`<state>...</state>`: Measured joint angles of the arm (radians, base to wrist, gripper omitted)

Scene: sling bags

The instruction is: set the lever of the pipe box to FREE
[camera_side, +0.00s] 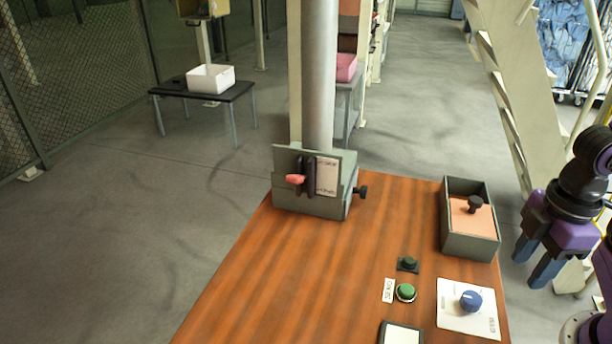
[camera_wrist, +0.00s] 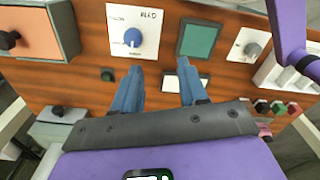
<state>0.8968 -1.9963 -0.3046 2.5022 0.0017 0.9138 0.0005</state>
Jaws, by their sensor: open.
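The pipe box (camera_side: 308,205) is a grey-green box at the foot of a tall grey pipe, at the table's far edge. Its lever has a red handle (camera_side: 295,179) pointing left beside a dark upright guide. A white label (camera_side: 327,176) is to its right, its words too small to read. A black knob (camera_side: 361,191) sticks out of the right side. My gripper (camera_side: 531,270) is open and empty, off to the right and well apart from the box. In the wrist view its two blue fingers (camera_wrist: 160,78) are spread above the table; the lever cannot be made out there.
The wooden table (camera_side: 260,270) is clear in the middle and left. An open box with a dark knob (camera_side: 452,238) stands at right. Green buttons (camera_side: 405,292) and a blue dial on a white plate (camera_side: 452,318) lie in front. A white bin (camera_side: 211,79) sits on a far table.

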